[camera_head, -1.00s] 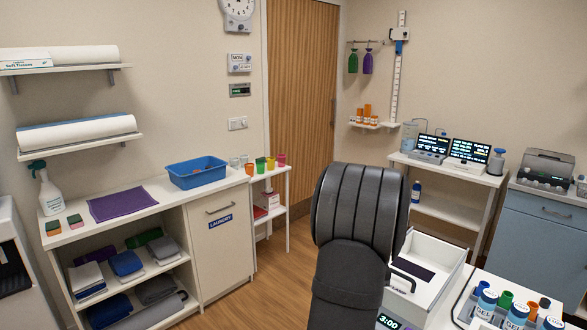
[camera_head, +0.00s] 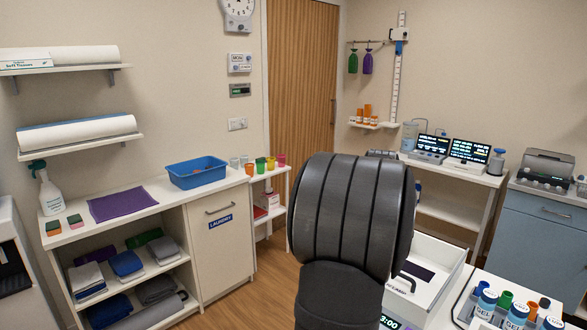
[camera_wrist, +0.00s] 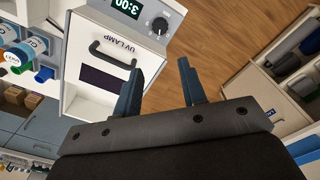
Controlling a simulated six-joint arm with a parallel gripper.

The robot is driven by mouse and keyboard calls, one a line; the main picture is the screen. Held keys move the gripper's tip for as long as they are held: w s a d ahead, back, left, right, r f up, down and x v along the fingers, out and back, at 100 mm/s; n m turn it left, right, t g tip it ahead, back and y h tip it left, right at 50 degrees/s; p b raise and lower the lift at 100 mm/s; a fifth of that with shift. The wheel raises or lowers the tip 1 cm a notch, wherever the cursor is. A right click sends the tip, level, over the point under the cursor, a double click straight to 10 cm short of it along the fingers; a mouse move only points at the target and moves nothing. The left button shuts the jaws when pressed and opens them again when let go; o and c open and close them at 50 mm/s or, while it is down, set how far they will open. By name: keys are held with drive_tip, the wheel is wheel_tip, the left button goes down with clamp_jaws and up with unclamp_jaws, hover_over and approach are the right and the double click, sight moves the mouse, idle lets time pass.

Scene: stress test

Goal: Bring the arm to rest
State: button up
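My gripper (camera_wrist: 160,66) shows in the wrist view with its two dark blue fingers apart and nothing between them. Past the fingers are a white box marked UV LAMP, with a dark handle and a 3:00 display, and wood floor. In the head view my dark ribbed arm stands upright right of the middle, and I cannot make out the fingers there. The UV lamp box (camera_head: 445,258) is partly behind my arm; it also shows in the wrist view (camera_wrist: 105,45). The gripper appears clear of it, though the exact gap is hard to judge.
A tray with several bottles (camera_head: 487,302) stands at the lower right. A white cart with monitors (camera_head: 466,150) and a blue cabinet (camera_head: 545,220) stand behind. A counter with a blue bin (camera_head: 197,173) and purple cloth (camera_head: 122,204) is at left. Open floor (camera_head: 275,285) lies between.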

wheel_tip(320, 180, down, 18)
drive_tip(key=shift+s, duration=0.1)
drive_tip(key=shift+r+n, duration=0.2)
drive_tip(key=shift+n, duration=0.6)
drive_tip(key=n, duration=0.7)
wheel_tip(320, 180, up, 9)
drive_tip(key=shift+r, duration=0.15)
